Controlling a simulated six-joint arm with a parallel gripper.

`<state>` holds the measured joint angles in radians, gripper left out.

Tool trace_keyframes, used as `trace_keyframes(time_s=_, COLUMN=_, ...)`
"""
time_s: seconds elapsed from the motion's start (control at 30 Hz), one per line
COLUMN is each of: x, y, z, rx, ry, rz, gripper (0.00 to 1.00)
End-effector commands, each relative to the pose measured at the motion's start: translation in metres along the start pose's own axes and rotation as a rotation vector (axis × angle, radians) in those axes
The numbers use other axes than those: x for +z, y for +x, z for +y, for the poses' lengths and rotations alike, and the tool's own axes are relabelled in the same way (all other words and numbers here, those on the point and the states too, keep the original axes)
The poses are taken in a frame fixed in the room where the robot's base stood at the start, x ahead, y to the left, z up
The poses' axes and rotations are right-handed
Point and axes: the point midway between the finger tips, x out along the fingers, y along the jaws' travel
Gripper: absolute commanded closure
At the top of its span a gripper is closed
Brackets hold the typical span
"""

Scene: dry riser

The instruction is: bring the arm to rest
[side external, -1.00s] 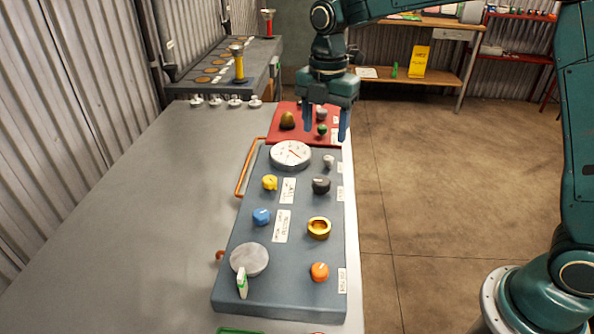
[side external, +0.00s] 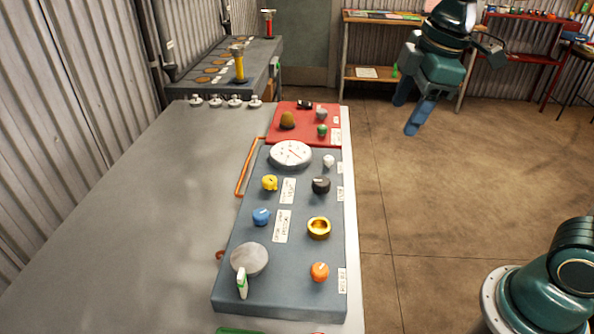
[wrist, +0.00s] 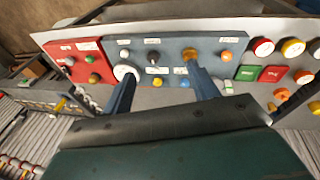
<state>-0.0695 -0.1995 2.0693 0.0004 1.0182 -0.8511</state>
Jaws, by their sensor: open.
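My gripper (side external: 411,116) is in the upper right of the side view. It hangs in the air to the right of the bench, clear of the panels, with its blue fingers apart and nothing between them. In the wrist view its two fingers (wrist: 166,90) stand wide apart, with the panel seen beyond them. The grey panel (side external: 300,260) lies on the bench with a white dial gauge (side external: 291,154), a blue knob (side external: 261,217), a brass ring fitting (side external: 318,229) and an orange knob (side external: 320,271).
A red panel (side external: 278,133) with small knobs adjoins the grey one. The grey bench (side external: 150,220) is bare on the left. A rack (side external: 215,75) with a yellow-and-black post stands behind. Shelves (side external: 365,73) line the back wall. Open floor (side external: 450,190) lies right of the bench.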

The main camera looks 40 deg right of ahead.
Motion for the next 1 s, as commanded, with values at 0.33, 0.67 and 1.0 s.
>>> trace_keyframes(time_s=0.33, x=0.05, y=-0.019, z=-0.045, rx=0.08, ry=0.429, rz=0.087, gripper=0.41)
trace_keyframes(time_s=0.67, x=0.089, y=-0.016, z=-0.084, rx=0.119, ry=0.795, rz=0.181, gripper=0.41)
trace_keyframes(time_s=1.0, x=0.1, y=-0.012, z=-0.095, rx=0.125, ry=0.916, rz=0.214, gripper=0.41)
